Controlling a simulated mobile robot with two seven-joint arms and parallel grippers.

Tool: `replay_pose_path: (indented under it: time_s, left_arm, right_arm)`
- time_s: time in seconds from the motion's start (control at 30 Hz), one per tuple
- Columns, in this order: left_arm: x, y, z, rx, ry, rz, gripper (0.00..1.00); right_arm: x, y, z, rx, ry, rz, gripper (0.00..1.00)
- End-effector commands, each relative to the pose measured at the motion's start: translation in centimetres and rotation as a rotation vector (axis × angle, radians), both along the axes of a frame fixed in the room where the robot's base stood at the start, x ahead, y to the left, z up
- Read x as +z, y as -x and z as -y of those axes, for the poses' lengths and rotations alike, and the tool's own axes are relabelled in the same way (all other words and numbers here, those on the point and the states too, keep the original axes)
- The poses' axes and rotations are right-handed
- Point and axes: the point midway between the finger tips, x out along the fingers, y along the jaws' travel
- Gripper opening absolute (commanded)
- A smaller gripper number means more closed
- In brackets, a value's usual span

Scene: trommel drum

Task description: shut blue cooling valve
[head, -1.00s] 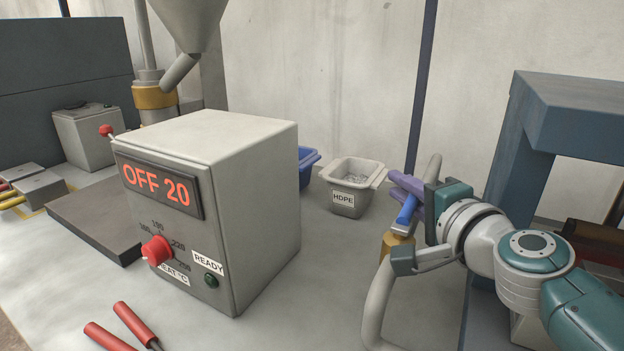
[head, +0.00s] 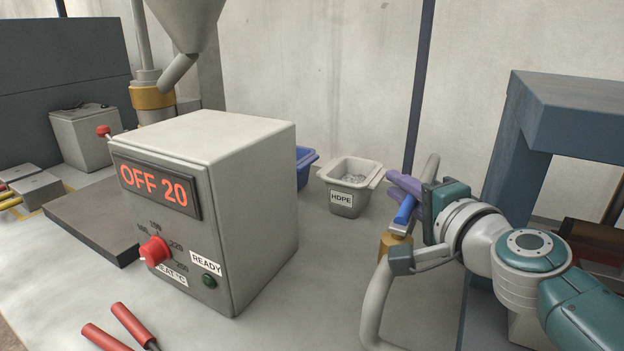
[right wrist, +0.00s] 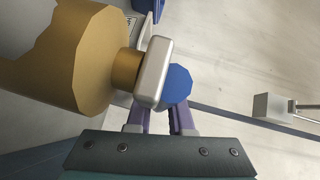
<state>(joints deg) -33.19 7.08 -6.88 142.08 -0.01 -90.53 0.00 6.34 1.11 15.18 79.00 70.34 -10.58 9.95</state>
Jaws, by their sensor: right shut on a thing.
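The blue valve handle (head: 405,209) stands above the brass valve body (head: 396,243) on a grey pipe, right of centre in the head view. My right gripper (head: 403,186) is shut on the handle, with its purple fingers around the handle's upper part. In the right wrist view the blue handle (right wrist: 179,84) sits between the fingertips (right wrist: 162,108), beside a silver piece and the large brass body (right wrist: 95,60). Part of the handle is hidden by the fingers. My left gripper is in neither view.
A grey heater box (head: 250,190) reading "OFF 20" stands left of centre. An HDPE bin (head: 343,199) and a blue bin (head: 304,170) stand behind it. A blue-grey frame (head: 570,115) rises at the right. Red-handled tools (head: 130,325) lie at the front left.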

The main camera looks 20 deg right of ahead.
Motion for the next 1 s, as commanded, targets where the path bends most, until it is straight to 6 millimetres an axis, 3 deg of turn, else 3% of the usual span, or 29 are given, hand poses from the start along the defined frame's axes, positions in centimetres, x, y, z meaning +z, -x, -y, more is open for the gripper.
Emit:
replay_pose_path:
  time_s: [0.27,0.47,1.0]
  left_arm:
    - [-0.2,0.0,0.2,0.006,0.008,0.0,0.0]
    - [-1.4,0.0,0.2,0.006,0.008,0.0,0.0]
    - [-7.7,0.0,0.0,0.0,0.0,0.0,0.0]
  right_arm:
    - [0.1,-0.1,-0.1,0.013,0.002,0.003,0.0]
    - [-0.2,-0.5,-0.6,0.084,0.004,0.004,0.0]
    - [-0.4,-1.7,-3.6,0.43,0.004,0.004,0.0]
